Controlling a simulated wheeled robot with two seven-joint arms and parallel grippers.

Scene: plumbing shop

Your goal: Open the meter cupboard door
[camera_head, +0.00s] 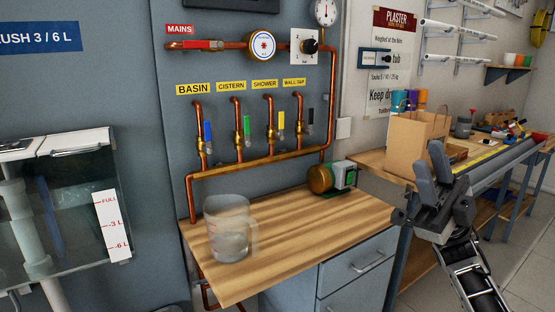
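No door marked as a meter cupboard can be made out. A grey cabinet (345,277) under the wooden worktop has closed fronts, the upper one with a bar handle (367,262). My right gripper (432,166) is at the right, in front of the long bench and apart from the cabinet. It points up and away and holds nothing that I can see. The gap between its fingers is not clear. My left gripper is out of view.
A clear jug (230,228) and a brass and green pump (332,177) stand on the worktop (285,222). Copper pipes (262,160) with coloured levers run above. A glass-fronted cistern (70,205) is at left. A paper bag (415,145) stands on the right bench.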

